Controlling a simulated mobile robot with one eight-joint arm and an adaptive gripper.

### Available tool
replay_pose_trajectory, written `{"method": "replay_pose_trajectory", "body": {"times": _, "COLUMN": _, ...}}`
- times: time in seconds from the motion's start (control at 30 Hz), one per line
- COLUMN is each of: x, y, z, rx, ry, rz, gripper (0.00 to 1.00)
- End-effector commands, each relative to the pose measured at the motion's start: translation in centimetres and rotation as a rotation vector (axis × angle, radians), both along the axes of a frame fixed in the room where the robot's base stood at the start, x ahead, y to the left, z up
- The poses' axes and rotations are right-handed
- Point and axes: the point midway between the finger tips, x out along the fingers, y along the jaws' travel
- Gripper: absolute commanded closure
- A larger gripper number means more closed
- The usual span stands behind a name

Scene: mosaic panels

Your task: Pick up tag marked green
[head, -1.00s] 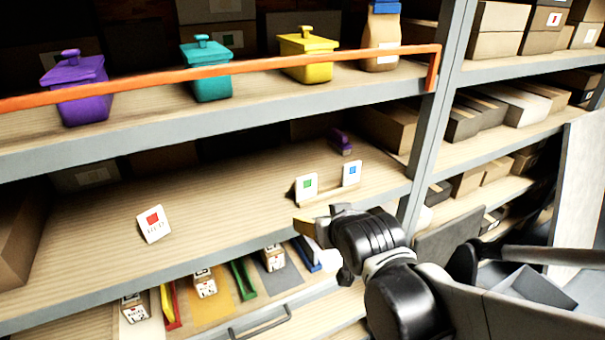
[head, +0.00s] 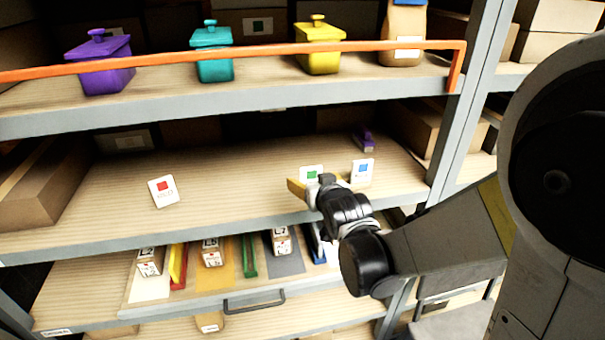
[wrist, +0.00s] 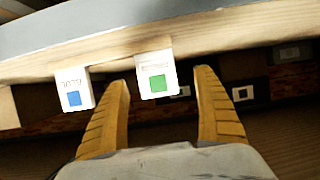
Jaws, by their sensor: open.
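The green-marked tag (head: 311,172) is a white card with a green square, standing on the middle shelf; its lower part is hidden behind my gripper in the head view. In the wrist view the green-marked tag (wrist: 157,75) shows between the tips of my two yellow fingers. My gripper (head: 307,186) is open and empty, in front of the tag; I cannot tell whether the fingers reach past its faces. The blue-marked tag (head: 362,171) stands just right of it, and left of it in the wrist view (wrist: 74,94), outside the fingers.
A red-marked tag (head: 163,191) leans farther left on the same shelf (head: 230,190). A small purple object (head: 364,139) sits behind. An orange rail (head: 260,52) fronts the upper shelf with lidded pots. A tray with a handle (head: 255,302) lies below.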

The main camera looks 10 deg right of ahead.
Motion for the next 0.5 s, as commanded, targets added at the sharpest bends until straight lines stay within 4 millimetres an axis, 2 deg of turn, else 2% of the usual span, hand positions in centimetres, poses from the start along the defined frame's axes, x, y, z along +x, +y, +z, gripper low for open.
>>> {"method": "replay_pose_trajectory", "body": {"times": 0.03, "x": 0.8, "y": -0.3, "z": -0.7, "rx": 0.001, "ry": 0.0, "rz": -0.001, "gripper": 0.21}}
{"method": "replay_pose_trajectory", "body": {"times": 0.2, "x": 2.9, "y": -0.4, "z": -1.5, "rx": 0.0, "ry": 0.0, "rz": -0.001, "gripper": 0.21}}
{"method": "replay_pose_trajectory", "body": {"times": 0.5, "x": 3.3, "y": -0.4, "z": -1.5, "rx": 0.0, "ry": 0.0, "rz": 0.0, "gripper": 0.23}}
